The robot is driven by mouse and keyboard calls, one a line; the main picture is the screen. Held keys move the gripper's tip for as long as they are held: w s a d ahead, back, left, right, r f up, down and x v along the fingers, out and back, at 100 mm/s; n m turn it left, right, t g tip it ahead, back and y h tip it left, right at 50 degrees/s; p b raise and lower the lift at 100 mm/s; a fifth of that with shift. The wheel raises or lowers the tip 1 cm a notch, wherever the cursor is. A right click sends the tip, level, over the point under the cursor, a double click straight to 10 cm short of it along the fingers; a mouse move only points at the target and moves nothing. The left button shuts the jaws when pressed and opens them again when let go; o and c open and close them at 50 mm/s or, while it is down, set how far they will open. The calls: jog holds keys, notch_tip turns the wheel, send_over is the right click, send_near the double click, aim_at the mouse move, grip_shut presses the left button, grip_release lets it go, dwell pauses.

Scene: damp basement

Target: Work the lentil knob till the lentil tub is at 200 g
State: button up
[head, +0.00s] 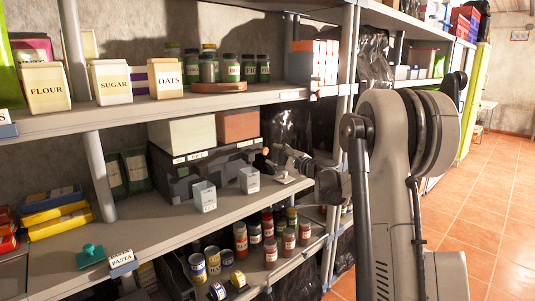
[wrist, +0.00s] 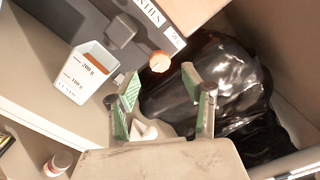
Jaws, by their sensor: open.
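The lentil knob (wrist: 160,61), a small round orange-brown knob, sticks out of the dark dispenser front (wrist: 110,30) below a partly cut-off label. The lentil tub (wrist: 82,72), white with 100 g and 200 g marks, stands below the dispenser on the shelf. Orange content shows inside near its top; I cannot read the exact level. In the head view the tub (head: 249,180) is the right one of two. My gripper (wrist: 160,88) is open and empty, its green-padded fingers apart just short of the knob. In the head view my gripper (head: 275,160) is at the dispenser's right end.
A second white tub (head: 204,196) stands left of the lentil tub. A white object (wrist: 143,130) lies beneath my fingers. Black plastic (wrist: 205,85) fills the space right of the dispenser. Jars (head: 240,238) crowd the shelf below; canisters (head: 165,80) stand above.

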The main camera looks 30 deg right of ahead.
jog(key=v, duration=0.6)
dwell(0.4)
jog(key=s+a+n+g, duration=0.3)
jog(key=s+a+n, duration=0.3)
jog(key=s+a, duration=0.5)
jog(key=s+a+n+g, duration=0.4)
jog(key=s+a+n, duration=0.15)
jog(key=a, duration=0.85)
jog(key=s+a+f+n+g+h, duration=0.1)
jog(key=s+f+n, duration=0.1)
jog(key=s, duration=0.7)
jog(key=s+a+f+n+g+h, duration=0.1)
jog(key=s+a+f+n+h, duration=0.1)
jog(key=s+n, duration=0.3)
jog(key=s+a+f+n+g+h, duration=0.1)
jog(key=s+f+n, duration=0.2)
jog(key=s, duration=0.9)
jog(key=shift+s+a+f+h, duration=0.3)
jog(key=shift+s+f, duration=0.1)
jog(key=shift+f, duration=0.3)
jog(key=shift+w, duration=0.1)
